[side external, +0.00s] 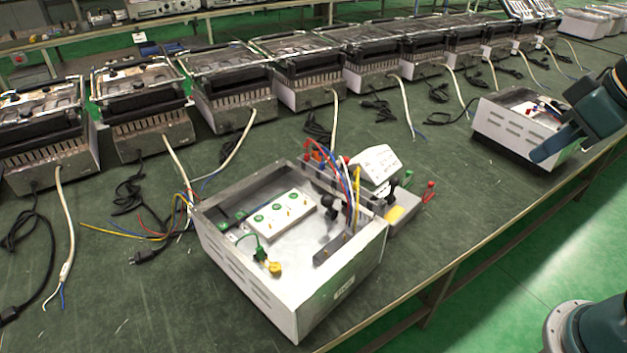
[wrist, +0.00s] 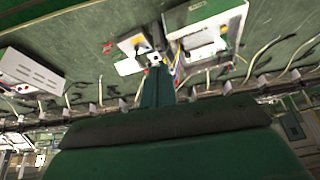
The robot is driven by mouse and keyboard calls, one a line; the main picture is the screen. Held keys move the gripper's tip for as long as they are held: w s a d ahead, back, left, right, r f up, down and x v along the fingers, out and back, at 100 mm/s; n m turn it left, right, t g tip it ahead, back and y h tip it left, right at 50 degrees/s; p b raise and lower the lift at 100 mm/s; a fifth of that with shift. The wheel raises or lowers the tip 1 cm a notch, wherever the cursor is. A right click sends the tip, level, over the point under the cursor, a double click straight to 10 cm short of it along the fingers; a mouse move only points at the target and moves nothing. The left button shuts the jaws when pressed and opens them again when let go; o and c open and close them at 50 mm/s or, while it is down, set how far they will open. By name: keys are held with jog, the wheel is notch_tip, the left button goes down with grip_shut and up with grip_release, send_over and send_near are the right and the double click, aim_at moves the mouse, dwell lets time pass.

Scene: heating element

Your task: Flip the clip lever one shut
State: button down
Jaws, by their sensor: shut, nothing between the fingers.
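The open metal heating-element box (side external: 345,290) stands on the green bench, with a white terminal block (side external: 277,215) inside. At its far right side is a grey connection unit (side external: 405,212) with a tilted white cover (side external: 376,163) and red, blue and black clip parts. Which part is clip lever one is too small to tell. In the wrist view the metal box (wrist: 215,25) and the white cover (wrist: 130,66) show small at the top. My gripper (wrist: 157,78) appears as a narrow dark green shape pointing at the unit, shut and empty. Its distance from the clips is unclear.
A row of similar metal units (side external: 230,90) with loose cables lines the back of the bench. Another open box (side external: 520,125) stands at the right, near my arm. Coloured wires (side external: 125,233) spread left of the main box. The bench in front is clear.

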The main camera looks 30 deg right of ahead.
jog(key=w+a+f+n+g+y, duration=0.2)
jog(key=w+n, duration=0.1)
jog(key=w, duration=1.8)
jog(key=w+f+n+g+y, duration=0.1)
jog(key=w+f+y, duration=0.1)
jog(key=w+f, duration=1.3)
jog(key=shift+d+n+g+y, duration=0.3)
jog(key=shift+n+g+y, duration=0.1)
jog(key=shift+f, duration=0.15)
send_near(327, 206)
jog(key=w+d+f, duration=0.1)
jog(key=w+f, duration=0.3)
jog(key=shift+s+a+f, duration=0.35)
jog(key=shift+a+f, duration=0.2)
jog(key=shift+a, duration=0.05)
